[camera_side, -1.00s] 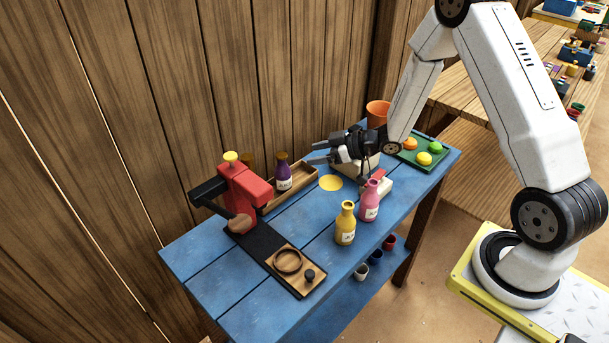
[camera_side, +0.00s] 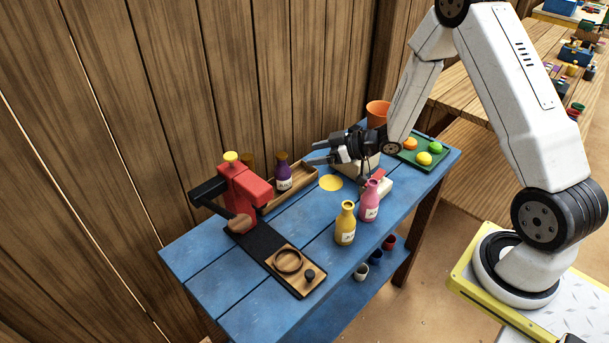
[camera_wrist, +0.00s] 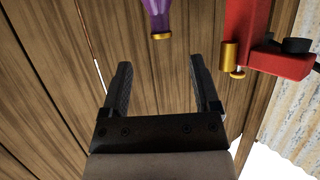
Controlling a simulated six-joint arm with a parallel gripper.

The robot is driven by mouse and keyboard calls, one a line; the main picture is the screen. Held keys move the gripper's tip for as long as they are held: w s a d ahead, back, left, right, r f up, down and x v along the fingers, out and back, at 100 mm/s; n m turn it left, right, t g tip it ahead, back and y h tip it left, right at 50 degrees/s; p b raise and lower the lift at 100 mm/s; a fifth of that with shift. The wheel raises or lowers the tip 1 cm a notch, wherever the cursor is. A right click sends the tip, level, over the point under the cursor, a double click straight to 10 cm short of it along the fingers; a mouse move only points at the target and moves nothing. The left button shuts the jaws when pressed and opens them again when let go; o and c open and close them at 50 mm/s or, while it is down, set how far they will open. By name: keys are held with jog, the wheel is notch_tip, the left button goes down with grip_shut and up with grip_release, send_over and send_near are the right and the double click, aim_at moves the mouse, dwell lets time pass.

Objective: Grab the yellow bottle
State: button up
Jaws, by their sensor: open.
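The yellow bottle (camera_side: 345,224) stands upright near the front right of the blue table (camera_side: 215,260), with a white label facing the side camera. My gripper (camera_side: 314,153) is open and empty above the back of the table, behind and a little left of the yellow bottle and apart from it. In the wrist view my gripper's two fingers (camera_wrist: 162,85) are spread with nothing between them. The yellow bottle is not in the wrist view.
A pink bottle (camera_side: 369,201) stands close right of the yellow one. A red press-like device (camera_side: 245,192) stands left. A green tray (camera_side: 438,153) holds coloured balls. The wooden wall (camera_side: 200,90) is behind.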

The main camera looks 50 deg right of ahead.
notch_tip(320, 180, up, 11)
jog(key=s+a+n+g+y, duration=0.2)
jog(key=s+n+g+y, duration=0.2)
jog(key=s, duration=1.4)
send_near(341, 214)
jog(key=shift+w+a+t, duration=0.15)
jog(key=shift+w+a, duration=0.1)
jog(key=shift+a, duration=0.3)
jog(key=shift+w+a+t, duration=0.15)
jog(key=shift+w+a, duration=0.1)
jog(key=shift+a, duration=0.35)
jog(key=shift+a+f, duration=0.1)
jog(key=shift+a, duration=0.05)
jog(key=shift+x, duration=1.2)
jog(key=shift+w+f, duration=0.1)
jog(key=shift+f+x, duration=0.15)
jog(key=shift+x, duration=1.1)
jog(key=shift+f+x, duration=0.1)
jog(key=shift+x, duration=1.1)
